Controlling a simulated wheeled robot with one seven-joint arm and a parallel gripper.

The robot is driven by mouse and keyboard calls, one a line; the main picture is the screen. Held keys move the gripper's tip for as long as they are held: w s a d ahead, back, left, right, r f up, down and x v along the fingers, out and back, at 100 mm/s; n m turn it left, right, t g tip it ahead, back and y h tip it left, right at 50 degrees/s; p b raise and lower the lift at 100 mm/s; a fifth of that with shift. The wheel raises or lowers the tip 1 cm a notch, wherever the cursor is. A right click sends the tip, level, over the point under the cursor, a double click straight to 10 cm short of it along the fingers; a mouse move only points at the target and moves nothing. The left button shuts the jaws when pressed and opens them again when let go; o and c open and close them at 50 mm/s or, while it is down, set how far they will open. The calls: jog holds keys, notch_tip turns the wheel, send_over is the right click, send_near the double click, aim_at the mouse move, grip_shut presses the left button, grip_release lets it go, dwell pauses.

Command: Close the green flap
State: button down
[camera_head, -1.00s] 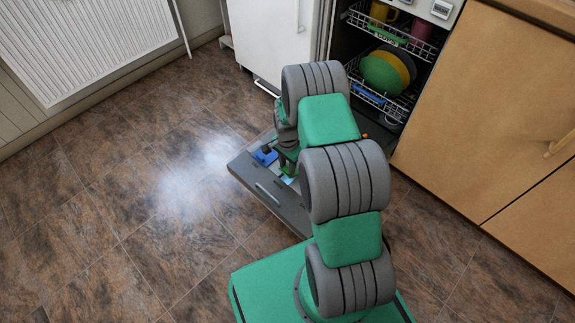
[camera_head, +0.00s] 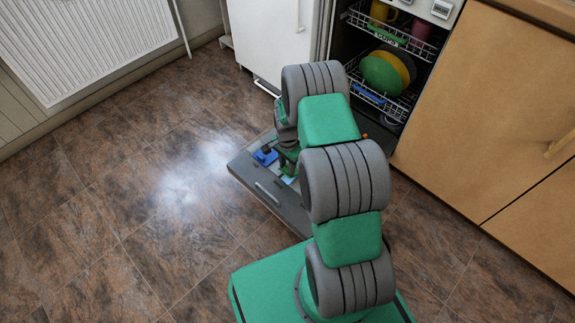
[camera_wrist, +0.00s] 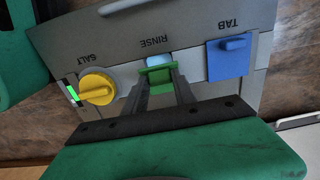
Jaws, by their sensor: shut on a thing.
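The green flap (camera_wrist: 158,72) is in the middle of the wrist view, under the word RINSE on the grey inner side of the lowered dishwasher door (camera_wrist: 120,50). It looks raised from the door, with a light blue rinse opening (camera_wrist: 154,61) showing just beyond it. My gripper (camera_wrist: 160,82) is shut on the flap, one finger at each side. In the head view my arm hides most of the flap and the gripper. The lowered door (camera_head: 262,195) lies in front of the dishwasher there.
A yellow salt knob (camera_wrist: 97,87) is left of the flap and a blue tab lid (camera_wrist: 228,57) is right of it. Racks with dishes, including a green plate (camera_head: 380,74), are inside the dishwasher. Open floor (camera_head: 130,220) lies to the left.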

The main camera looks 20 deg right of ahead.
jog(key=shift+a, duration=0.15)
jog(key=shift+s+a+f+h, duration=0.2)
jog(key=shift+a+f+h, duration=0.1)
jog(key=shift+h, duration=0.3)
jog(key=shift+s+a+f+t+h, duration=0.2)
jog(key=shift+a+f+t+h, duration=0.4)
jog(key=shift+h, duration=0.3)
jog(key=shift+s+a+f+b, duration=0.15)
jog(key=shift+a+f+b, duration=0.2)
jog(key=shift+f, duration=0.25)
jog(key=shift+s+a+f+b, duration=0.15)
jog(key=shift+a+f+b, duration=0.1)
jog(key=shift+f+b, duration=0.25)
jog(key=c, duration=1.3)
grip_release()
jog(key=shift+a, duration=0.1)
jog(key=o, duration=0.3)
jog(key=shift+d+r, duration=0.2)
jog(key=shift+d, duration=0.05)
jog(key=p+v, duration=0.3)
jog(key=v, duration=0.4)
jog(key=shift+r, duration=0.25)
